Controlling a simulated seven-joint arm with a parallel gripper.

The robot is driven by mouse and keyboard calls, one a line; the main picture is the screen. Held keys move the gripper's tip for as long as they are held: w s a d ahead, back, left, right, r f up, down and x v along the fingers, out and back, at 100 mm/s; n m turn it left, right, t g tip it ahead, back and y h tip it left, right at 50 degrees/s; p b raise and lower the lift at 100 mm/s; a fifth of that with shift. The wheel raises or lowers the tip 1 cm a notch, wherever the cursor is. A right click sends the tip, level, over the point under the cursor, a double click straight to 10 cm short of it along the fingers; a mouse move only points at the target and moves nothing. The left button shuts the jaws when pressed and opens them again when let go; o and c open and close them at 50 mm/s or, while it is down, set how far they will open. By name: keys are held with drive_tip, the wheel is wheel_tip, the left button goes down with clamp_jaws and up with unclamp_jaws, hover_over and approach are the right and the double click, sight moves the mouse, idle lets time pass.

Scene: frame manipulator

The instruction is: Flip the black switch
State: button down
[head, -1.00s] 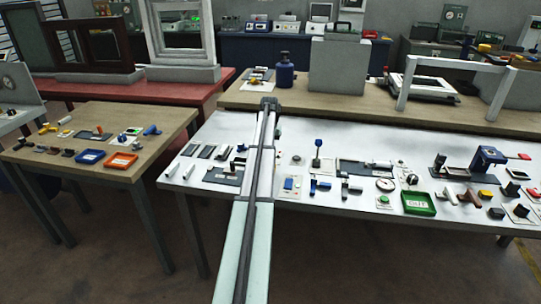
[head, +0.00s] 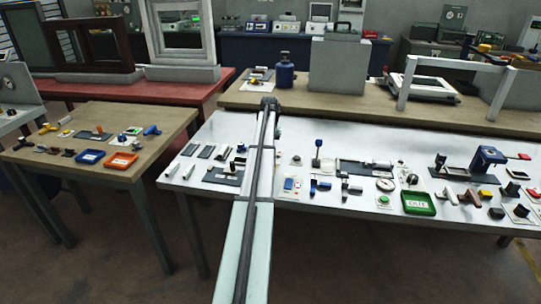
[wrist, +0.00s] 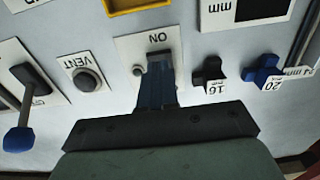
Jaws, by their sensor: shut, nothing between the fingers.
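The black switch (wrist: 157,57) sits on a white plate (wrist: 126,47) marked ON, upside down in the wrist view. Only its far end shows there; the rest is hidden behind my fingers. My gripper (wrist: 157,72) is shut and empty, with its dark blue fingertips over the switch. I cannot tell whether they touch it. In the head view my own arm hides the gripper and the switch.
A VENT button (wrist: 87,79) and a blue-knobbed lever (wrist: 18,138) stand left in the wrist view. A black peg (wrist: 208,72) and a blue peg (wrist: 262,72) stand close on the right. A yellow tray edge (wrist: 140,6) lies beyond.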

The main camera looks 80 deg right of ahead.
drive_tip(key=shift+f, duration=1.05)
idle(0.9)
drive_tip(key=shift+r, duration=3.55)
